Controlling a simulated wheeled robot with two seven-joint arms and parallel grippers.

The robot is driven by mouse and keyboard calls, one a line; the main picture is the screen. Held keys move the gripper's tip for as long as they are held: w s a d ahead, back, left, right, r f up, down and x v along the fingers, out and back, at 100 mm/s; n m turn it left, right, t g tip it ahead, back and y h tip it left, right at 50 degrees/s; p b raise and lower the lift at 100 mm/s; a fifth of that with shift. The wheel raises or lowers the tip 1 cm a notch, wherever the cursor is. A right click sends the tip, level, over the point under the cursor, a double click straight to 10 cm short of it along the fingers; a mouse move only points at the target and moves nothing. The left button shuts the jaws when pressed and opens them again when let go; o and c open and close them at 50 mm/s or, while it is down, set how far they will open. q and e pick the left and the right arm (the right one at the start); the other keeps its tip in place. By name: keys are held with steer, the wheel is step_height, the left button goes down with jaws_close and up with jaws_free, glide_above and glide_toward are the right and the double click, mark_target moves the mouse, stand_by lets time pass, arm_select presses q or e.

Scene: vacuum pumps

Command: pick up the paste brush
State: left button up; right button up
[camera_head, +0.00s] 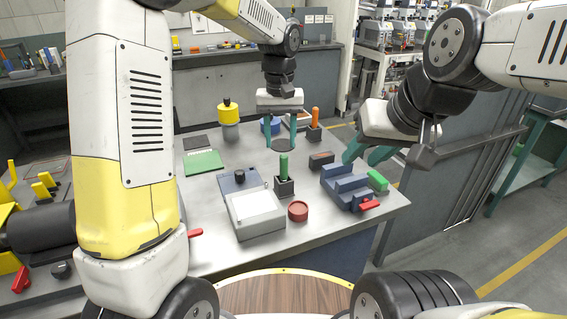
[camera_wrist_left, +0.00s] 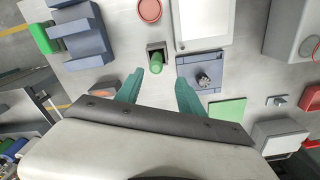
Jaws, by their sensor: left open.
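A green upright handle (camera_head: 284,166) stands in a small dark holder on the grey bench; it is brush-like, but its lower end is hidden. A similar orange handle (camera_head: 315,117) stands in another dark holder further back; I cannot tell for sure which is the paste brush. My left gripper (camera_head: 280,146) is open and empty, pointing down behind the green handle. In the left wrist view, the green handle (camera_wrist_left: 156,64) lies just beyond the gap between the open fingertips (camera_wrist_left: 158,80), not held. My right gripper (camera_head: 362,160) is empty, its fingers apart, above the bench's right side.
A blue slotted block (camera_head: 345,183), a red round dish (camera_head: 298,211) and a grey box with a white top (camera_head: 256,212) surround the green handle. A green mat (camera_head: 203,162) and a yellow-topped container (camera_head: 229,112) stand left.

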mark_target(284, 164)
arm_select(q)
steer(key=shift+w+d+f, duration=0.2)
steer(key=shift+w+f, duration=0.05)
steer(key=shift+f, duration=0.2)
steer(key=f, duration=0.5)
steer(key=s+f, duration=0.1)
steer(key=f, duration=0.1)
steer(key=shift+d+f, duration=0.25)
jaws_close()
